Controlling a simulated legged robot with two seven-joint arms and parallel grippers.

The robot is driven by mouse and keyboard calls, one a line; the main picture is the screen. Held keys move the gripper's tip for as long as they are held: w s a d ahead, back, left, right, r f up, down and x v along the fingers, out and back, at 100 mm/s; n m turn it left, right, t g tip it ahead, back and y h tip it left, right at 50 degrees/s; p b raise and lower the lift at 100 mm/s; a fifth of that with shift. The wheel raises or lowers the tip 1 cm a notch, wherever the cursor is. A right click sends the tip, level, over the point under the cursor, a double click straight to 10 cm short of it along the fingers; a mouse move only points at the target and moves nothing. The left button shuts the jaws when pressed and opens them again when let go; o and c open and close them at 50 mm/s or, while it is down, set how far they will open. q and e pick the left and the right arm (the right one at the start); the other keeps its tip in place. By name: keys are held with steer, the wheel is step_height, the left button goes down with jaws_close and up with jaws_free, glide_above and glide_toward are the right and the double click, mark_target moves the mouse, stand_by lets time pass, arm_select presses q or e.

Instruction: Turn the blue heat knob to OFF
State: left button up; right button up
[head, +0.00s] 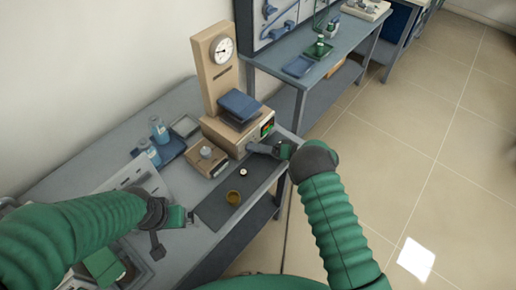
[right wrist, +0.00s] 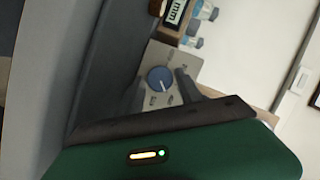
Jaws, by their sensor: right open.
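The blue heat knob (right wrist: 160,79) sits on a pale plate (right wrist: 176,58) with small dark marks in the right wrist view. A light pointer line shows on the knob, but the marks around it are too small to read. My right gripper (right wrist: 160,92) is open, its dark fingers on either side of the knob; I cannot tell whether they touch it. In the head view my right gripper (head: 256,149) is at the front of the tan furnace (head: 228,135), and the knob is hidden there. My left gripper (head: 176,228) hangs over the bench's left part, its jaws unclear.
A tan box with a dial (head: 222,47) stands behind the furnace. A smaller tan box (head: 207,160), a brass cup (head: 233,197) and a dark mat (head: 214,212) are on the bench. Bottles (head: 158,130) stand at left. Open floor (head: 420,140) lies to the right.

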steer(key=shift+d, duration=0.2)
steer(key=c, duration=0.5)
jaws_close()
steer(key=n+p, duration=0.1)
steer(key=h+p, duration=0.1)
steer(key=p, duration=0.1)
steer(key=shift+s+r+n, duration=0.15)
steer(key=shift+r+n, duration=0.15)
steer(key=shift+n, duration=0.1)
steer(key=shift+a+n+t+h+p, duration=0.1)
steer(key=shift+n+t+h+p, duration=0.4)
steer(key=shift+n+p, duration=0.4)
steer(key=shift+s+f+n+h+p, duration=0.1)
steer(key=shift+n+h+p, duration=0.3)
steer(key=shift+n+p, duration=0.2)
steer(key=shift+t, duration=0.3)
